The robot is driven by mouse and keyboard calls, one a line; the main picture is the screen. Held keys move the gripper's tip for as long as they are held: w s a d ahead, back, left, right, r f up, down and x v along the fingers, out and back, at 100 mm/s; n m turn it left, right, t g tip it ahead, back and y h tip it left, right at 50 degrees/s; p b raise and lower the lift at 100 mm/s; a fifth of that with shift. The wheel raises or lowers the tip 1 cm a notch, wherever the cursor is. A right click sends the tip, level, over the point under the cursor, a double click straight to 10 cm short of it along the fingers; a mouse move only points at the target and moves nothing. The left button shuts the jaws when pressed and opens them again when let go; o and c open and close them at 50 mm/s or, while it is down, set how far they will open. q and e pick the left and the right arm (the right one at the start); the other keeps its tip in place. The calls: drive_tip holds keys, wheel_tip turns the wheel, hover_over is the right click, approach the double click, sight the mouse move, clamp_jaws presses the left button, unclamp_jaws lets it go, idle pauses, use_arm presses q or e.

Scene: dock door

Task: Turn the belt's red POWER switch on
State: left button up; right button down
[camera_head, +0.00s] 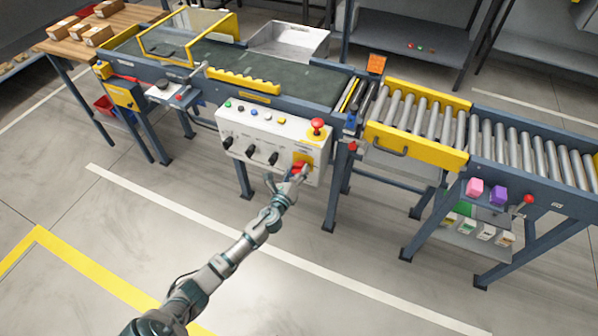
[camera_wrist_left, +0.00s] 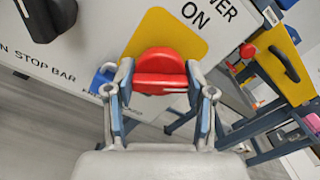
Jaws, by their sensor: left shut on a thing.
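The red POWER switch (camera_head: 301,166) sits on a yellow plate at the lower right of the white control panel (camera_head: 262,130), partly covered by my gripper. In the left wrist view the red switch (camera_wrist_left: 162,68) shows large, with the words "POWER" and "ON" above right of it. My left gripper (camera_head: 296,174) is at the switch. In the wrist view the fingers (camera_wrist_left: 160,92) are shut on the red knob, one on each side. The knob's grip ridge lies roughly level across that picture. My right gripper is in neither view.
A red mushroom button (camera_head: 318,126) stands above the switch. Black knobs (camera_head: 250,151) line the panel to its left. The dark belt (camera_head: 270,80) runs behind the panel. A roller conveyor (camera_head: 420,115) with a yellow guard is at right. The floor before the panel is clear.

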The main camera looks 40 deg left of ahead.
use_arm(q)
drive_tip(key=n, duration=0.3)
drive_tip(key=shift+a+r+n, duration=0.25)
drive_tip(key=shift+r+n, duration=0.1)
drive_tip(key=shift+n, duration=0.05)
drive_tip(key=n, duration=0.2)
drive_tip(key=shift+n, duration=0.4)
drive_tip(key=shift+f+n, duration=0.1)
drive_tip(key=shift+n, duration=0.8)
drive_tip(key=shift+a+f+n, duration=0.1)
drive_tip(key=shift+n, duration=1.4)
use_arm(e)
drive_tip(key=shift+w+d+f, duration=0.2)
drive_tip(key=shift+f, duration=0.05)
use_arm(q)
drive_tip(key=shift+s+f, duration=0.1)
drive_tip(key=shift+f, duration=0.05)
